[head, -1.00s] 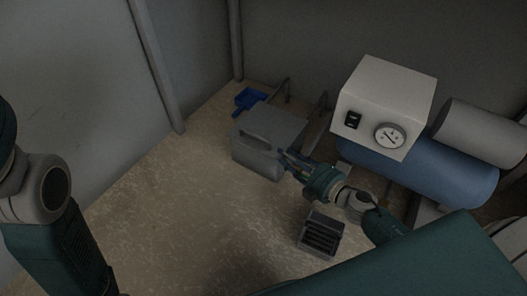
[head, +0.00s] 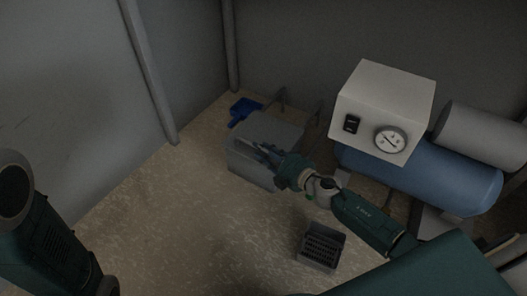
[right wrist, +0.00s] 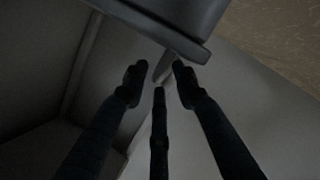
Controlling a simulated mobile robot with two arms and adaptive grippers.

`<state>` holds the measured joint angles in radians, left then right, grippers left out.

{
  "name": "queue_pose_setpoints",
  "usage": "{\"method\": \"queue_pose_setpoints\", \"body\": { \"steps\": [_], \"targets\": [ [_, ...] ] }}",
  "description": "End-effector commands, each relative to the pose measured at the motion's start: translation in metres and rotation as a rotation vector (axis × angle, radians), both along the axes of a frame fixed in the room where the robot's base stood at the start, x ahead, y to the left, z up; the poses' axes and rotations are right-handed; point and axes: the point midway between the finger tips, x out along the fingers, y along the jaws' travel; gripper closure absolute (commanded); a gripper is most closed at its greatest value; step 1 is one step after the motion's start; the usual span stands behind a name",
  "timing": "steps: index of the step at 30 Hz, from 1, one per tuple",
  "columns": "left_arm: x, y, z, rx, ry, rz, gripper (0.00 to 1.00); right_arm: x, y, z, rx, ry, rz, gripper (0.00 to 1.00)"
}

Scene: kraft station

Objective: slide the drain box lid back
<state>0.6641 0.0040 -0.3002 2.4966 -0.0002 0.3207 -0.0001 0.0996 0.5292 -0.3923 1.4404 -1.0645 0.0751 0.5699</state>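The drain box appears to be the grey box (head: 245,168) on the floor near the back corner in the head view. Its lid cannot be told clearly from the box there, as my right gripper (head: 259,148) covers part of the top. In the right wrist view, my right gripper's dark fingers (right wrist: 157,82) are spread apart. A narrow grey bar (right wrist: 168,67) shows between their tips, below a grey slab with a raised edge (right wrist: 185,47). I cannot tell whether the fingers touch it. My left gripper is out of view; only its arm shows at left.
A blue compressor tank (head: 430,175) with a white gauge box (head: 385,95) stands right of the box. A blue scoop-like item (head: 244,112) lies behind it. A small dark slotted crate (head: 321,246) sits in front. Floor at left is open.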

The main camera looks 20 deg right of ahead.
Motion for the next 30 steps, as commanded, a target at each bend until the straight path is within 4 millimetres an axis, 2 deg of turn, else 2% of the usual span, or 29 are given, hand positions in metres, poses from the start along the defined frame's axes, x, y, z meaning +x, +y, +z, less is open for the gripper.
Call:
{"method": "queue_pose_setpoints", "body": {
  "steps": [1,5,6,14,19,24,30],
  "targets": [
    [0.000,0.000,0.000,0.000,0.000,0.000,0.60,0.000,0.000,0.000,0.000,0.000,0.000,0.72],
    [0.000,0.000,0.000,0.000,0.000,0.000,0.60,0.000,0.000,0.000,0.000,0.000,0.000,0.98],
    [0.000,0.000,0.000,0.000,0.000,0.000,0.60,0.000,0.000,0.000,0.001,0.000,0.000,1.00],
    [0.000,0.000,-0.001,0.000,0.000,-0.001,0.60,0.002,-0.002,-0.001,0.000,0.001,0.002,1.00],
    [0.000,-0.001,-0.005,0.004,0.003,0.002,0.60,0.024,-0.030,-0.003,-0.002,0.001,-0.001,1.00],
    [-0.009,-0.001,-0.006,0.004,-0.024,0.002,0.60,0.045,-0.057,-0.004,-0.002,0.002,0.000,1.00],
    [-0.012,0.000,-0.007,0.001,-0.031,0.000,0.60,0.051,-0.065,-0.002,0.001,0.002,0.001,1.00]
  ]
}}
